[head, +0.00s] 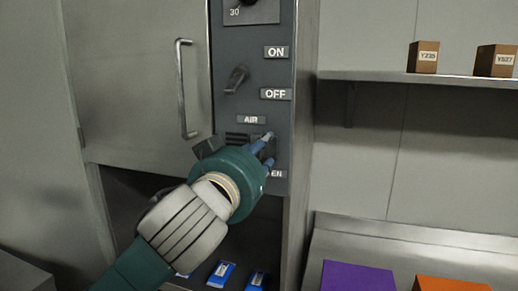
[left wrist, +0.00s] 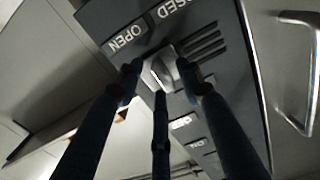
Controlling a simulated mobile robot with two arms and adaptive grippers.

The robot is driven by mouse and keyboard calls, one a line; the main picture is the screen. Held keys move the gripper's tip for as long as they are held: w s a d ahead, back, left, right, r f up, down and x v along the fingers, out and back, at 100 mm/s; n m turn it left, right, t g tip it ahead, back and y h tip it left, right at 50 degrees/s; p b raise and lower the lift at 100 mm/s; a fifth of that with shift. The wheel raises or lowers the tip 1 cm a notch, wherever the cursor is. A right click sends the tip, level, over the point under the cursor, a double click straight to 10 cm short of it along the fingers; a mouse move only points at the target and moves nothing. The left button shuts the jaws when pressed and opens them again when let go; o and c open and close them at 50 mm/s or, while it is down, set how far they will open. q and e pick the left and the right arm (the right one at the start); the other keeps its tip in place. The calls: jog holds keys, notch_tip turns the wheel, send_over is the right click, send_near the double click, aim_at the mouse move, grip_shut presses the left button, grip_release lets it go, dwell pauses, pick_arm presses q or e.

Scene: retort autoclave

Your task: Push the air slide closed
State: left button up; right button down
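The control panel (head: 228,108) carries an AIR label (head: 251,119) with a slotted vent (head: 237,137) below it. The air slide's pale knob (left wrist: 160,70) shows in the left wrist view on the OPEN label's side, with the vent slots (left wrist: 206,45) uncovered beside it. The OPEN label (left wrist: 128,37) is readable; the CLOSED label (left wrist: 170,9) is partly cut off. My left gripper (head: 262,150) is at the slide and hides most of it in the head view. Its three fingers (left wrist: 160,82) are spread around the knob; contact is unclear. My right gripper is out of view.
A lever (head: 236,79) sits between the ON and OFF labels. A door handle (head: 183,88) stands out left of the panel. Below is an opening with blue items (head: 221,272). A shelf (head: 460,80) with boxes is on the right.

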aim_at(234, 143)
pick_arm(q)
grip_shut()
jog(key=a, duration=0.2)
jog(key=w+a, duration=0.1)
jog(key=a, duration=0.1)
jog(key=w+a, duration=0.1)
jog(key=a, duration=0.1)
jog(key=shift+w+a+p, duration=0.15)
jog(key=shift+a+p, duration=0.15)
jog(key=shift+d, duration=0.15)
jog(key=shift+c, duration=0.4)
grip_release()
jog(key=shift+o, duration=0.4)
jog(key=shift+a, duration=0.25)
